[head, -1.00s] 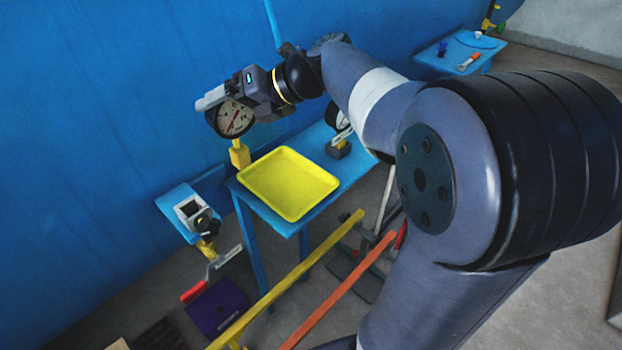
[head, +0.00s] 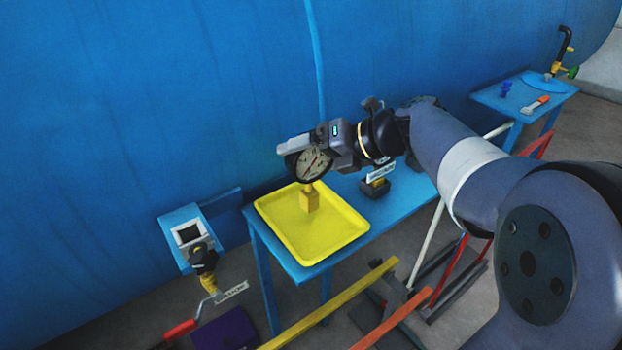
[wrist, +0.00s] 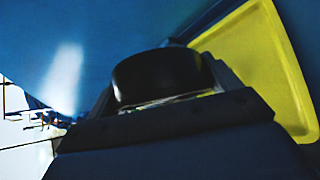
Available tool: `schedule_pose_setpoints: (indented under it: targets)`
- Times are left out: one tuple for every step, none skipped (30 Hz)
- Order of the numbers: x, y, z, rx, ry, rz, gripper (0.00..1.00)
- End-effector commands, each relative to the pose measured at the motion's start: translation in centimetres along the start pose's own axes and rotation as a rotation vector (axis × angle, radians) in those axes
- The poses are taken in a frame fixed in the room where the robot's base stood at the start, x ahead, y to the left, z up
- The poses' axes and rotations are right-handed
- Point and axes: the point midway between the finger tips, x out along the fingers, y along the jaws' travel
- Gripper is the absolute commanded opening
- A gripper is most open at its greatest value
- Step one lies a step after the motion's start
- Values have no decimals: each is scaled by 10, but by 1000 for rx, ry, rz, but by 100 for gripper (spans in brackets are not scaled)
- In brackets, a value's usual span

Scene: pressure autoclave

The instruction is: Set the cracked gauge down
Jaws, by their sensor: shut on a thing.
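The gauge (head: 308,164) has a round white dial, a dark rim and a yellow fitting below it. I cannot make out a crack at this size. My gripper (head: 297,149) is shut on the gauge and holds it upright over the yellow tray (head: 336,245). The fitting shows against the tray's floor; I cannot tell whether it touches. In the wrist view the dark rim of the gauge (wrist: 160,76) sits between the jaws, and the yellow tray (wrist: 262,62) lies to the right.
The tray stands on a blue table (head: 408,202) beside the big blue vessel wall (head: 180,90). A dark tagged object (head: 375,187) stands right of the tray. A small blue shelf (head: 185,218) is at left. Yellow and orange rails (head: 335,303) run in front.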

Motion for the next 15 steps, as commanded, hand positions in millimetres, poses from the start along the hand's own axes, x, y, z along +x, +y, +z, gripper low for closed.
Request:
schedule_pose_setpoints:
  targets:
    - [2, -2, -1, -1, -1, 1, 46]
    - [3, -4, -2, -1, -1, 1, 46]
    - [5, -7, -5, 0, -1, 0, 46]
    - [7, -10, -7, 1, -1, 0, 46]
    - [9, -13, -9, 2, -1, 0, 46]
    - [12, -17, -12, 2, -1, 1, 46]
    - [14, -20, -14, 2, -1, 1, 46]
    - [16, -23, -16, 2, -1, 1, 46]
    - [18, -26, -18, 0, -1, 1, 46]
    - [19, -27, -19, 0, -2, 0, 46]
    - [19, -27, -19, 0, -2, 0, 46]
    - [19, -27, -18, -1, -3, 0, 46]
    - [19, -26, -18, -1, -3, 0, 46]
    - [18, -26, -18, -2, -3, 0, 46]
    - [18, -26, -18, -2, -3, 0, 46]
